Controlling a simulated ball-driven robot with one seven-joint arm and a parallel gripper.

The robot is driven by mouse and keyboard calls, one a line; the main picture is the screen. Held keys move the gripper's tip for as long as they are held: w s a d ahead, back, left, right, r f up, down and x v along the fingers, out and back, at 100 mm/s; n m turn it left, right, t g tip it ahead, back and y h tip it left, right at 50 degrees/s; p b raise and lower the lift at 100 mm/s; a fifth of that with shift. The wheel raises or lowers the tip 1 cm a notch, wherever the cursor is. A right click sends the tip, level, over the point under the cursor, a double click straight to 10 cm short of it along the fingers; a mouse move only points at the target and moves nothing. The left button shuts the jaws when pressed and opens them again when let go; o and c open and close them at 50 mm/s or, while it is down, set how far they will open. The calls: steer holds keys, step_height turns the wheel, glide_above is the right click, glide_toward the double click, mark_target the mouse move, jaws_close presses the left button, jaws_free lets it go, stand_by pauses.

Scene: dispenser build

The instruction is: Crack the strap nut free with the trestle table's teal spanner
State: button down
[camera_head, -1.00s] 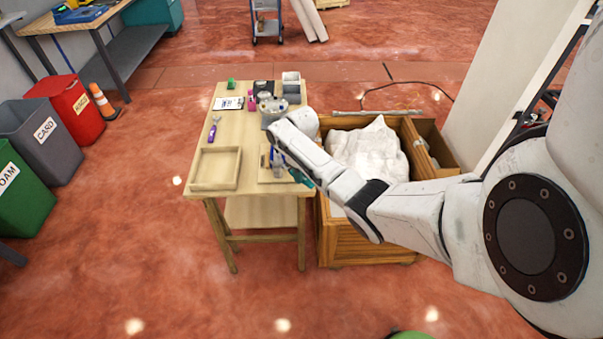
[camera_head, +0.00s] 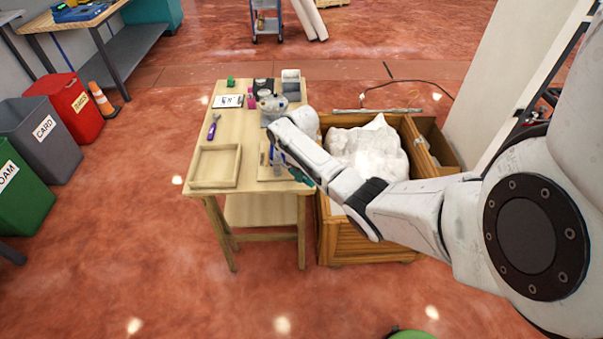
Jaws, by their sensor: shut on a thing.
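A teal handle (camera_head: 301,177), which looks like the teal spanner, slants across the front right edge of the trestle table (camera_head: 252,187), close beside my arm. Its head is hidden or too small to make out. My gripper (camera_head: 278,158) points down under my wrist over a small wooden board (camera_head: 266,174). It is mostly covered by my arm and appears shut on the teal spanner. I cannot make out the strap nut or whether the spanner touches it. A purple-handled spanner (camera_head: 213,129) lies apart on the table's left side.
An empty wooden tray (camera_head: 194,184) is at the table's front left. A round grey thing (camera_head: 270,103), a clipboard (camera_head: 228,101) and a grey box (camera_head: 291,84) stand farther back. A wooden crate (camera_head: 365,243) with white filling stands close on the right.

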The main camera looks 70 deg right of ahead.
steer(key=shift+s+d+n+b, duration=0.15)
steer(key=shift+d+n+b, duration=0.1)
steer(key=shift+d+n, duration=0.25)
steer(key=shift+s+d+n+b, duration=0.15)
steer(key=shift+d+n+b, duration=0.05)
steer(key=shift+d+n, duration=0.3)
steer(key=shift+s+d+n+b, duration=0.1)
steer(key=shift+d+n+b, duration=0.75)
steer(key=shift+d+n, duration=0.35)
steer(key=shift+d+n+b, duration=1.1)
steer(key=shift+b, duration=0.15)
steer(key=shift+d, duration=0.1)
